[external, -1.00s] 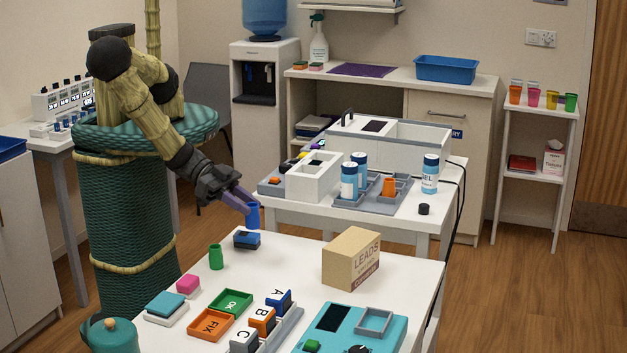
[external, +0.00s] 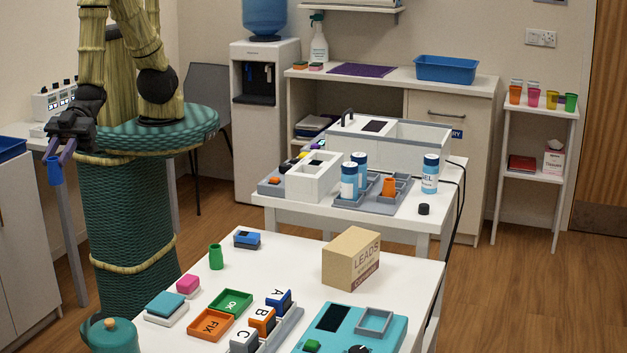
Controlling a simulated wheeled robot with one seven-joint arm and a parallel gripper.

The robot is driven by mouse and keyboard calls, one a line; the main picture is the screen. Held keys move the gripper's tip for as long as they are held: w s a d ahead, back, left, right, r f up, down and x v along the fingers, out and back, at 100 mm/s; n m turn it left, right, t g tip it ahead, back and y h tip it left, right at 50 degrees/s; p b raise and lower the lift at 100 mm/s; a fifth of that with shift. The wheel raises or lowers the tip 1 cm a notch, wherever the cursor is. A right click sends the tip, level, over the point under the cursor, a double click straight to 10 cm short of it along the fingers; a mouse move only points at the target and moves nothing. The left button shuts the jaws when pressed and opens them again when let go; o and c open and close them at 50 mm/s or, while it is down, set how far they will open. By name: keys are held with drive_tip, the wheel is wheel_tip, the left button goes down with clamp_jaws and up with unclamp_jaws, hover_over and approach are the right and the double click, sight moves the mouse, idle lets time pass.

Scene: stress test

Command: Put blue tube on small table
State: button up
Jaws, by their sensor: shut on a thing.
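My gripper (external: 62,152) is at the far left of the external view, pointing down, with its purple fingers shut on the blue tube (external: 55,172). Several small tables show: a narrow white table (external: 28,138) at the left behind my gripper, a slim white shelf table (external: 538,107) at the far right, and a white table (external: 240,274) in front. I cannot tell which one is the small table.
A green tube (external: 216,257), a blue block (external: 247,239) and a cardboard box (external: 351,258) stand on the front table. A blue tray (external: 12,149) sits at the left edge near my gripper. A dark chair (external: 208,105) stands behind my base.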

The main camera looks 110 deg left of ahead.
drive_tip(key=shift+m+g, duration=0.6)
drive_tip(key=shift+g, duration=0.1)
drive_tip(key=s, duration=0.1)
drive_tip(key=s+r, duration=0.2)
drive_tip(key=shift+s+d+r, duration=0.15)
drive_tip(key=shift+s+d, duration=0.1)
drive_tip(key=shift+s, duration=0.1)
drive_tip(key=w+d+f+b, duration=0.15)
drive_tip(key=w+f, duration=0.25)
drive_tip(key=w, duration=0.9)
drive_tip(key=w+d+f+b, duration=0.1)
drive_tip(key=w+f+b, duration=0.25)
drive_tip(key=w, duration=0.85)
drive_tip(key=w+a+f+b, duration=0.1)
drive_tip(key=w+a+f, duration=0.4)
drive_tip(key=w+a, duration=0.3)
drive_tip(key=w+a+f+b, duration=0.2)
drive_tip(key=w+a+f, duration=0.3)
drive_tip(key=w+a, duration=0.4)
drive_tip(key=w, duration=0.3)
drive_tip(key=shift+w, duration=0.25)
drive_tip(key=shift+f, duration=0.1)
